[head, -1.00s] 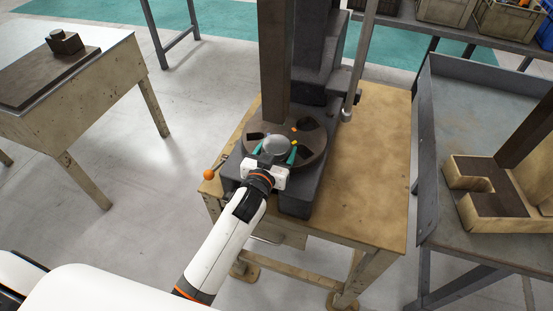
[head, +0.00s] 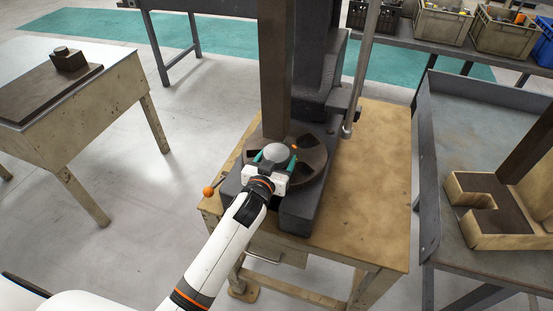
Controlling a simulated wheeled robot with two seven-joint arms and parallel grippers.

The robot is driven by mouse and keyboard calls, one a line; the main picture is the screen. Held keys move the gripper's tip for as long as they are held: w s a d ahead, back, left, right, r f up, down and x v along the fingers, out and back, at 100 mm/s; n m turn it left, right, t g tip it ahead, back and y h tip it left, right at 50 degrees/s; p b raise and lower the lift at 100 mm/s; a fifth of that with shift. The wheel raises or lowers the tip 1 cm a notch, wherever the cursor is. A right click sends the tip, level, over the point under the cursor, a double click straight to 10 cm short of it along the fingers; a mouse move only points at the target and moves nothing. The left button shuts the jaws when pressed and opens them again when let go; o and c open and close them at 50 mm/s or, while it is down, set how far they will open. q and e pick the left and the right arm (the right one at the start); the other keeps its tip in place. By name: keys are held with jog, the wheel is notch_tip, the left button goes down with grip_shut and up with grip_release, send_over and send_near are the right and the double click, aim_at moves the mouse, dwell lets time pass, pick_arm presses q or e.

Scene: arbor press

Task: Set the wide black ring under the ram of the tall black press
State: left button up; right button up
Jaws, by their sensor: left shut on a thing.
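The tall black press has a dark vertical ram (head: 276,75) above a round slotted plate (head: 313,178) on its dark base (head: 298,215). My left gripper (head: 273,160) reaches in from the front with its green fingers on either side of a round grey-topped piece (head: 276,152). It is shut on this piece, which I take for the wide ring; I see no hole in it. The piece shows over the slotted plate, just in front of the ram. I cannot tell whether it touches the plate. My right gripper is not in view.
The press stands on a wooden-topped table (head: 375,190), bare on the right. An orange ball knob (head: 208,191) sticks out at left. A thin grey post (head: 362,70) rises right of the ram. A grey bench (head: 465,105) holds an open wooden block (head: 480,205). Another table (head: 95,110) stands left.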

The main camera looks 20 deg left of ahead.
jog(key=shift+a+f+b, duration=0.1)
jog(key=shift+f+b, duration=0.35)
jog(key=shift+b, duration=0.05)
dwell(1.1)
